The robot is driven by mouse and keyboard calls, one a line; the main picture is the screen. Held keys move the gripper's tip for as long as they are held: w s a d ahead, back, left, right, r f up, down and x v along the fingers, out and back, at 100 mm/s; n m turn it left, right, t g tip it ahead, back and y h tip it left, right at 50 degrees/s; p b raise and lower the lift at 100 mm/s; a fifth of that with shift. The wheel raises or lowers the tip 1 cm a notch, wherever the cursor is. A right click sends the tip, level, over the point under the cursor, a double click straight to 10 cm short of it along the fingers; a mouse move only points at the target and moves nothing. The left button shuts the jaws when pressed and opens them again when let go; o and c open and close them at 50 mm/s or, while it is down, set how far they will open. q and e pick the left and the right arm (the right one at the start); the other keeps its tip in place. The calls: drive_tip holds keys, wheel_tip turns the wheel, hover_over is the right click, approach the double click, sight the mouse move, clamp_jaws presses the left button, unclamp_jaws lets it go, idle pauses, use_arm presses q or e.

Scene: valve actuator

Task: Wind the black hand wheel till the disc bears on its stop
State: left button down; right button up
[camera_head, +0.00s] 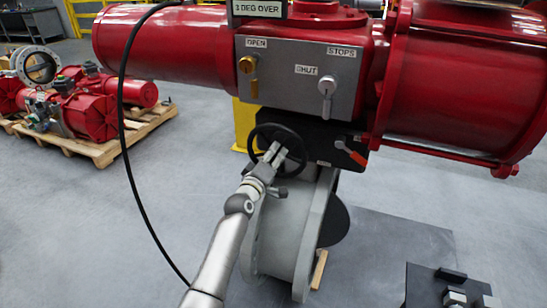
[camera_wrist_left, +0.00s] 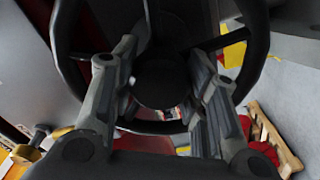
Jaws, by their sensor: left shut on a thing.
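The black hand wheel (camera_head: 291,129) stands on the front of the black gear housing (camera_head: 325,150), under the grey stop plate. My left gripper (camera_head: 280,150) is shut on the wheel. In the left wrist view, the fingers of the left gripper (camera_wrist_left: 165,80) lie either side of the wheel's round hub (camera_wrist_left: 160,84), with the wheel's rim (camera_wrist_left: 258,45) around them. The exact contact is partly hidden. The dark disc (camera_head: 335,223) juts out at the right of the grey valve body (camera_head: 313,225). Its stop is not visible. My right gripper is not in view.
The grey plate (camera_head: 304,83) carries a brass OPEN screw (camera_head: 247,66) and a silver SHUT screw (camera_head: 327,86). An orange-tipped lever (camera_head: 352,153) is right of the wheel. A black cable (camera_head: 122,130) hangs at left. Another red actuator lies on a pallet (camera_head: 100,150).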

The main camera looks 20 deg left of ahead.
use_arm(q)
drive_tip(key=shift+r, duration=0.1)
idle(0.5)
drive_tip(key=c, duration=0.8)
unclamp_jaws()
drive_tip(key=shift+a, duration=0.1)
drive_tip(key=shift+s, duration=0.55)
drive_tip(key=s, duration=1.1)
drive_tip(key=shift+a, duration=0.15)
